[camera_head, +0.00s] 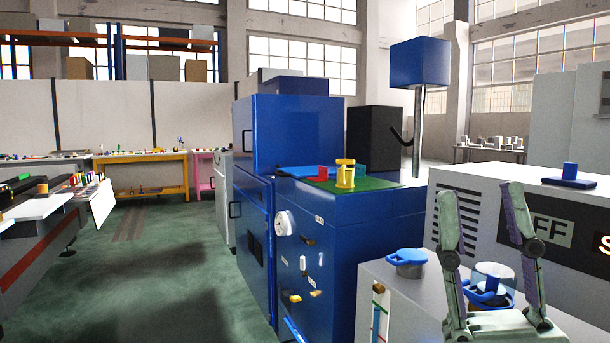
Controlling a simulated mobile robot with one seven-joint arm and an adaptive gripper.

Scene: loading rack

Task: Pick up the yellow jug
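The yellow jug (345,176) stands upright on a green mat (378,183) on top of the blue cabinet (345,222), near the middle of the head view. It is small at this distance. My gripper (481,200) is at the lower right, fingers pointing up and spread wide apart, with nothing held between them. It is to the right of the jug, in the foreground, and well apart from it.
A red block (323,173) is just left of the jug. A blue lidded pot (408,258) and a clear-and-blue vessel (490,285) stand near my gripper. A grey machine (465,205) is behind it. Open green floor (170,260) lies at left.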

